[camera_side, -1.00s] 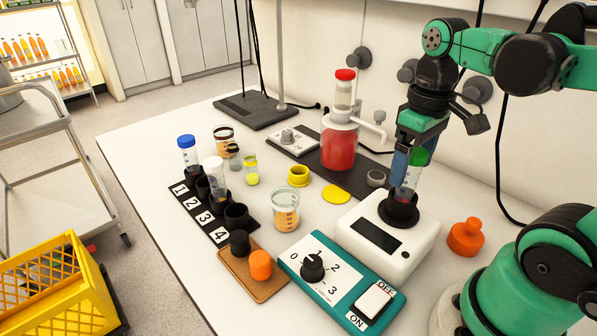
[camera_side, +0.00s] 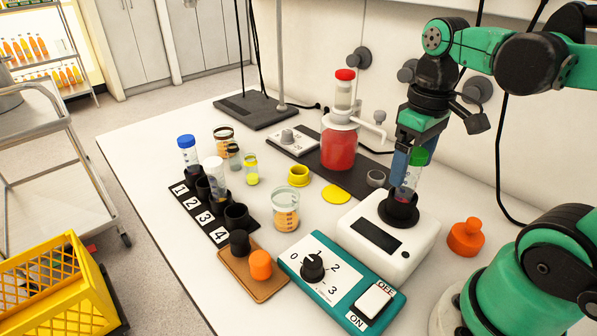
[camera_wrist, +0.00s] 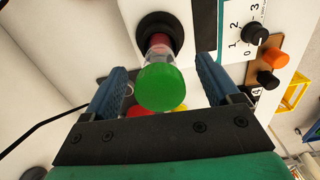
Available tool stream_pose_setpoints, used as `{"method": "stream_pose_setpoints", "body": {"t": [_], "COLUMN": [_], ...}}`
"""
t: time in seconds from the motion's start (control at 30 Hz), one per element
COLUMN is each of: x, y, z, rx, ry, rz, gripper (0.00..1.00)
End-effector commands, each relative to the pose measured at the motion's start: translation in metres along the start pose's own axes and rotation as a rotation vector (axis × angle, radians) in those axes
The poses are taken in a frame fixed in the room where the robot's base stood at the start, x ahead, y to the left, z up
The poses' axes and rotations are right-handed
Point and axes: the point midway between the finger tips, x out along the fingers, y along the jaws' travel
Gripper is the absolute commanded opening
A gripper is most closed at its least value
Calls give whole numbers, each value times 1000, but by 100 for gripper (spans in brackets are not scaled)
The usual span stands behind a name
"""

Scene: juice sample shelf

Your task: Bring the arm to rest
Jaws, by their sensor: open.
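My gripper (camera_side: 408,160) is at the green-capped tube (camera_side: 411,176), which stands upright in the black holder (camera_side: 398,212) on top of the white device (camera_side: 352,235). In the wrist view my gripper (camera_wrist: 160,88) is open. Its blue fingers are on either side of the green cap (camera_wrist: 161,88), with a gap on each side. The tube's lower end sits in the black holder and is hidden there.
A teal control box (camera_side: 340,281) with knob and switch stands in front. An orange bottle (camera_side: 466,238) is right of the device. A numbered rack (camera_side: 220,236) with blue- and white-capped tubes, a beaker (camera_side: 286,222) and a red-filled dispenser (camera_side: 339,145) stand to the left.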

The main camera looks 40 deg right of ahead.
Motion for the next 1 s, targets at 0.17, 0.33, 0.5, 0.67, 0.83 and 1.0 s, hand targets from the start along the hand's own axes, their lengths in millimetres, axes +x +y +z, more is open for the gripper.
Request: {"method": "stream_pose_setpoints", "body": {"t": [0.17,0.33,0.5,0.67,0.83,1.0], "x": [-25,-53,-76,-80,-81,-81], "y": [0,0,0,-2,-3,-3], "z": [0,0,0,-9,-12,-12], "rx": [0,0,0,-19,-26,-26], "ry": [0,0,0,0,0,0], "rz": [0,0,0,0,0,0], "gripper": [82,82,82,82,82,82]}}
